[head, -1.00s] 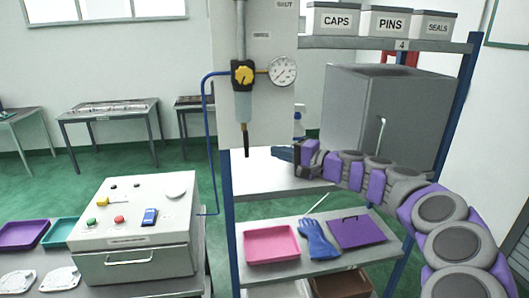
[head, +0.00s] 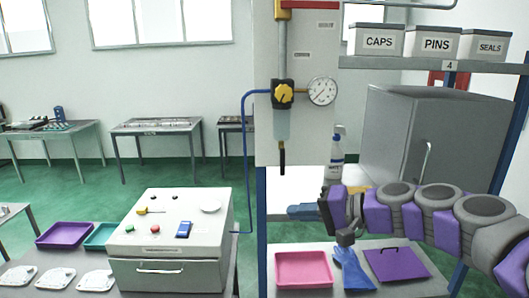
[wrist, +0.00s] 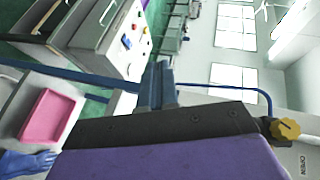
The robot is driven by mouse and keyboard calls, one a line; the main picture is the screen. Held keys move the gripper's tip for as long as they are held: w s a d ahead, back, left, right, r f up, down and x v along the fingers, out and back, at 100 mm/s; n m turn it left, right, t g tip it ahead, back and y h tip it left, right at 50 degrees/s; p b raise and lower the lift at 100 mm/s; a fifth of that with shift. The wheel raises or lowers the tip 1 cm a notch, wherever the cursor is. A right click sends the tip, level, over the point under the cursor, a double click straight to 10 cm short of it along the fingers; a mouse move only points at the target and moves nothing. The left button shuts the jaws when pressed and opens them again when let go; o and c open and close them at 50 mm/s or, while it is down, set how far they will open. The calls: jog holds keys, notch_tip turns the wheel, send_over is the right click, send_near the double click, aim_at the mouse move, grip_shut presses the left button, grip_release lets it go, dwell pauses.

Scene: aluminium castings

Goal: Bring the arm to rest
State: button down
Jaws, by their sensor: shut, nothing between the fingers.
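My arm reaches in from the right in the head view, bent and roughly level in front of the shelf rack. My gripper (head: 300,211) points left, its blue-grey fingers closed and empty. In the wrist view the fingers (wrist: 158,85) show together with nothing between them. The gripper is in front of the rack's middle shelf, above and a little right of the pink tray (head: 303,269); I cannot tell whether it touches anything.
The grey cabinet (head: 398,140) stands behind the arm. The white control box (head: 172,235) stands left. A regulator (head: 283,94) with a gauge (head: 322,91) and blue hose hangs above the gripper.

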jog(key=s+a+f+n+g+h+b, duration=0.25)
jog(key=s+a+f, duration=0.25)
jog(key=s+f, duration=0.3)
jog(key=s+a+f+n+g+h+b, duration=0.1)
jog(key=s+a+f+n+g+h, duration=0.2)
jog(key=s+f, duration=0.55)
jog(key=s+d+f+m+g+h+b, duration=0.1)
jog(key=s+d+f+h, duration=0.2)
jog(key=s, duration=0.6)
jog(key=s+d+f+m+g+h+b, duration=0.1)
jog(key=s+d+f+h, duration=0.3)
jog(key=s+d+f, duration=0.4)
jog(key=shift+s+g+b, duration=0.35)
jog(key=shift+s+g, duration=0.2)
jog(key=shift+s, duration=0.25)
jog(key=shift+d, duration=0.1)
jog(key=shift+d, duration=0.4)
